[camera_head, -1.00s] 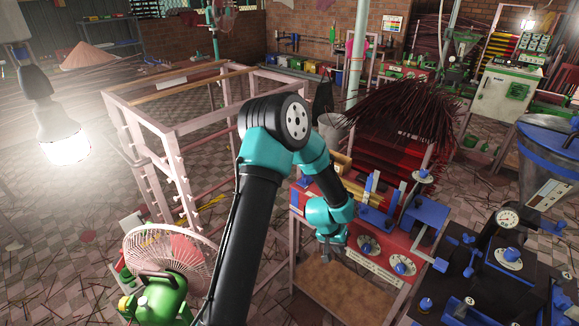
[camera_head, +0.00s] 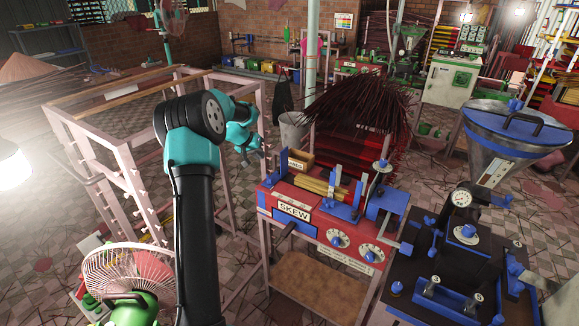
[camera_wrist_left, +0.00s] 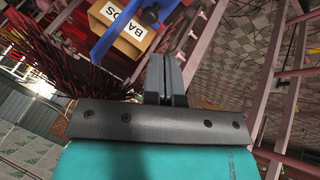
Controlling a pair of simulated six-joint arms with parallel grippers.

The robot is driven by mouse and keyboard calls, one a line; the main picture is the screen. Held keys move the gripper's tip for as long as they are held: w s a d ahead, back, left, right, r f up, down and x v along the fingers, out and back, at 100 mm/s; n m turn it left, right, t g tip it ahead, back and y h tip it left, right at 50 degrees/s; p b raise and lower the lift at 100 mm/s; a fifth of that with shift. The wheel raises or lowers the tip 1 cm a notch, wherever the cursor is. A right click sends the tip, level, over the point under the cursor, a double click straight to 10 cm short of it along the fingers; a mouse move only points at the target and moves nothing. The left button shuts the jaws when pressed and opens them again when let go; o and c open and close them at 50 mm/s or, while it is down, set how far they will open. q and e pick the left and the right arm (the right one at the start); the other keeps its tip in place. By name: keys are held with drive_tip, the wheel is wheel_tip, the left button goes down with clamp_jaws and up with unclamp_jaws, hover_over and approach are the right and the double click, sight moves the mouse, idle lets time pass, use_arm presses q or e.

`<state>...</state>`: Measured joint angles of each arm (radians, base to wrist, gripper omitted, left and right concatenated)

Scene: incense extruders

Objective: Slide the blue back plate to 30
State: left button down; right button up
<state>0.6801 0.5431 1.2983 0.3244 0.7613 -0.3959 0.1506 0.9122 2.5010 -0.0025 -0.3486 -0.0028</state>
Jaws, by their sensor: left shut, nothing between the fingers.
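The red bench unit (camera_head: 265,203) carries a "SKEW" sign and several upright blue plates. One blue plate (camera_head: 283,163) stands at its left end, and another blue plate (camera_head: 357,196) stands farther right. I cannot tell for sure which one is the back plate. My left gripper (camera_head: 261,154) hangs in the air just left of the bench, shut and empty, apart from the plates. My right gripper is out of view.
A bundle of dark red sticks (camera_head: 355,105) rises behind the bench. Yellowish sticks (camera_head: 320,188) lie on it. Two white dials (camera_head: 355,246) are on its front. A pink frame (camera_head: 120,140) stands left, and a dark machine with blue parts (camera_head: 440,250) stands close on the right.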

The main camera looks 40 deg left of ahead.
sight(281, 169)
use_arm(q)
drive_tip(key=shift+s+a+r, duration=0.1)
drive_tip(key=shift+a, duration=0.2)
drive_tip(key=x, duration=1)
idle(0.4)
drive_tip(key=d, duration=0.3)
drive_tip(key=w+d, duration=0.1)
drive_tip(key=d, duration=0.1)
drive_tip(key=shift+d, duration=0.2)
